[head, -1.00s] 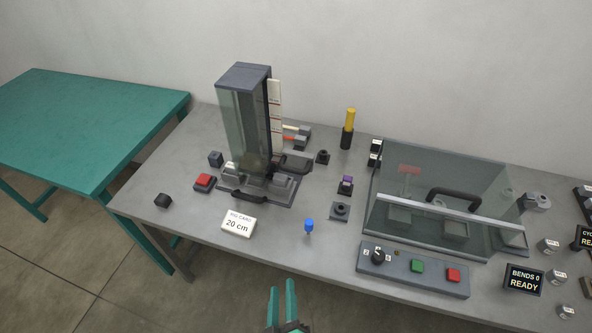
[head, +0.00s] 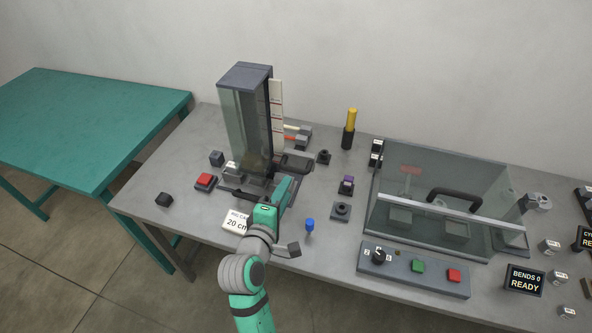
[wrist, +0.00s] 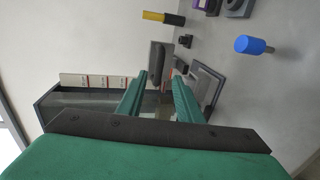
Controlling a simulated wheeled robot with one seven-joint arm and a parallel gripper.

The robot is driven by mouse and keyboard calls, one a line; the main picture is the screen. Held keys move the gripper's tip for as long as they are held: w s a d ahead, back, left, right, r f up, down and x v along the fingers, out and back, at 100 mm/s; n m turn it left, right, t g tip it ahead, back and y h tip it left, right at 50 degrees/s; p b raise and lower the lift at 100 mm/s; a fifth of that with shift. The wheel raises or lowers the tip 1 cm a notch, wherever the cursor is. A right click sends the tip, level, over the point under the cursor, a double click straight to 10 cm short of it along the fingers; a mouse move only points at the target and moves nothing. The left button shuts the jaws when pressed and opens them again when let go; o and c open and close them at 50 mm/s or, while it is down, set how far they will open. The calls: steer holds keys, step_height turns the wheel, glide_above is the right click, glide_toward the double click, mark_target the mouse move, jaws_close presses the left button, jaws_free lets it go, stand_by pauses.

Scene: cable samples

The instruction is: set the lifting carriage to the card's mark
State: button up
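The test tower (head: 243,115) stands upright at the back left of the table, with a dark top and clear walls. A white scale strip with red marks (head: 277,110) runs up its right side; it also shows in the wrist view (wrist: 92,81). A dark grey block, seemingly the lifting carriage's grip (head: 297,162), sticks out low on the tower's right; in the wrist view it (wrist: 160,58) lies just beyond my fingertips. The card (head: 236,222) reads 20 cm, partly covered by my arm. My gripper (head: 289,180) is open, in front of the grip; the wrist view (wrist: 160,82) shows its fingers apart, apparently empty.
A red button (head: 205,181) and black knob (head: 164,199) are left of the tower. A blue-topped peg (head: 309,224), a purple-topped block (head: 346,184) and a yellow-handled tool (head: 351,125) stand to the right. A clear-covered box (head: 440,200) fills the right side.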

mark_target(295, 172)
steer(key=x, duration=1)
steer(key=shift+w+d, duration=0.15)
steer(key=shift+w, duration=0.2)
jaws_close()
